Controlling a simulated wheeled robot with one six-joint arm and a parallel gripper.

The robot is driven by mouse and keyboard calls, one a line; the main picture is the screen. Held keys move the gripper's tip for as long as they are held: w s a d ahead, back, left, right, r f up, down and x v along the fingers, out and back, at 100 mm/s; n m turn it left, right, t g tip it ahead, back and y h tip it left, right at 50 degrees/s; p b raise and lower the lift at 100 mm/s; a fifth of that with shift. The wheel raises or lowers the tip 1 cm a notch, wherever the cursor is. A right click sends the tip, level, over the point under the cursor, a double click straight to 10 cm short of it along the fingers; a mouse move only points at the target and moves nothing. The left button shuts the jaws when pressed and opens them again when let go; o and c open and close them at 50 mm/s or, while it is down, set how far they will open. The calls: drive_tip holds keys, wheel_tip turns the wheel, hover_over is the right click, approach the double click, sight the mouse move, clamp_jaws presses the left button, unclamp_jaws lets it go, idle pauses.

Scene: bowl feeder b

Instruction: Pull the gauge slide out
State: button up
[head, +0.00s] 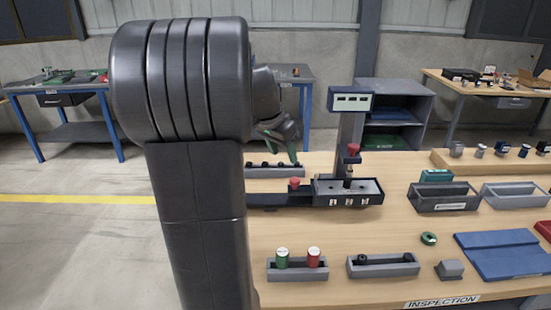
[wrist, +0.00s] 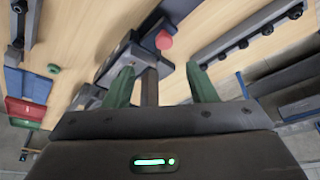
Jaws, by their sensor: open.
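The gauge (head: 348,190) stands on the bench with a display head on a post and a red knob (head: 353,150) above its dark bed. The gauge slide (head: 268,200) is a dark bar reaching out from the bed's left side, with a red knob (head: 295,184) on it. In the wrist view a red knob (wrist: 164,42) shows beyond my fingertips, beside dark gauge parts; it looks like the slide's knob. My gripper (head: 285,138) is above and behind the slide, apart from it. Its green fingers (wrist: 163,84) are open and empty. My arm hides the slide's far left end.
A rack with dark pegs (head: 275,171) lies behind the slide. In front are a holder with green and red cylinders (head: 297,270) and a grey holder (head: 383,269). Grey bins (head: 443,200) and a blue tray (head: 505,254) are at right. The bench between slide and front holders is clear.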

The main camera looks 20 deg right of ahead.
sight(294, 180)
drive_tip(key=x, duration=0.9)
drive_tip(key=w+x, duration=0.1)
drive_tip(key=x, duration=0.3)
drive_tip(key=shift+w+d+p, duration=0.15)
drive_tip(key=shift+d+p, duration=0.2)
drive_tip(key=shift+p, duration=0.05)
drive_tip(key=shift+a, duration=0.1)
clamp_jaws()
